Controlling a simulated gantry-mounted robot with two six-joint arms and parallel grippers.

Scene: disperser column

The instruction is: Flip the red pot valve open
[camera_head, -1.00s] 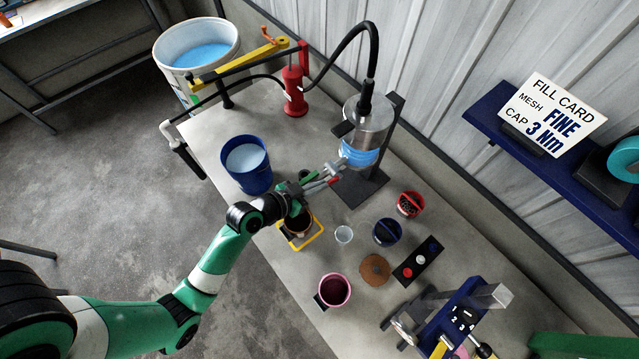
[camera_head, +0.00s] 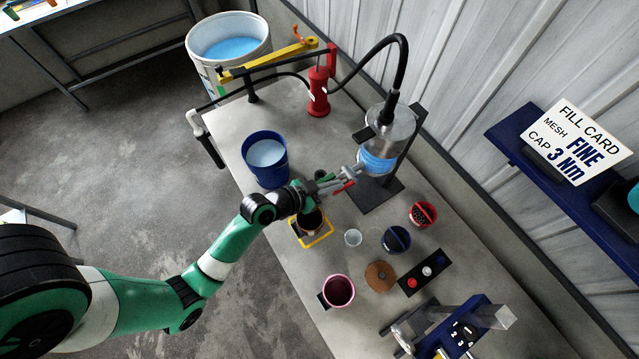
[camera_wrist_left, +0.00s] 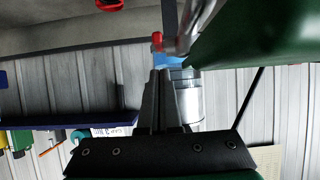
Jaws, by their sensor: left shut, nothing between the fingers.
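The steel pot with a blue band (camera_head: 378,160) hangs tilted in its dark stand. A grey outlet fitting (camera_head: 350,171) points from it toward my left gripper. The red pot valve lever (camera_head: 343,187) is beside this fitting, close to the fingertips. My left gripper (camera_head: 330,183) is shut and empty. In the left wrist view its fingers (camera_wrist_left: 160,75) reach toward the lever's red end (camera_wrist_left: 157,41), with the grey pipe (camera_wrist_left: 186,40) just right. The pot (camera_wrist_left: 188,98) is partly hidden behind the fingers. I cannot tell whether fingers and lever touch.
A blue bucket (camera_head: 265,160) stands left of the gripper. A small clear cup (camera_head: 353,237), a dark blue pot (camera_head: 396,239) and a red pot (camera_head: 423,214) stand nearby. A red pump (camera_head: 318,95) stands behind.

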